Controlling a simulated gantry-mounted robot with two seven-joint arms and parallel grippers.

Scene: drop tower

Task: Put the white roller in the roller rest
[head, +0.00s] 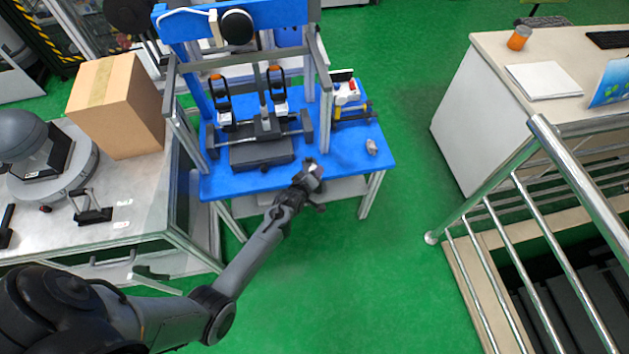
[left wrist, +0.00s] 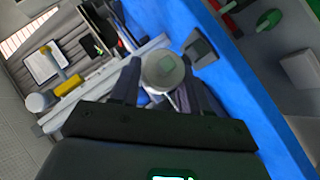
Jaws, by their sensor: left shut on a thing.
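My left gripper (head: 309,179) is over the front edge of the blue table, in front of the drop tower. It is shut on a pale, round-ended thing, which I take for the white roller (left wrist: 162,70). In the left wrist view the roller's end shows between the two dark fingers (left wrist: 165,90); the rest of it is hidden. In the head view only a small pale part of it shows at the fingertips. I cannot tell for certain which thing is the roller rest. A dark stand with two uprights (head: 92,209) is on the left bench. My right gripper is not in view.
The drop tower's frame (head: 318,70) and dark base block (head: 262,152) stand behind the gripper. A small pale grey thing (head: 371,147) lies on the table's right side. A cardboard box (head: 118,110) is on the left bench. Metal railings (head: 575,180) stand at the right.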

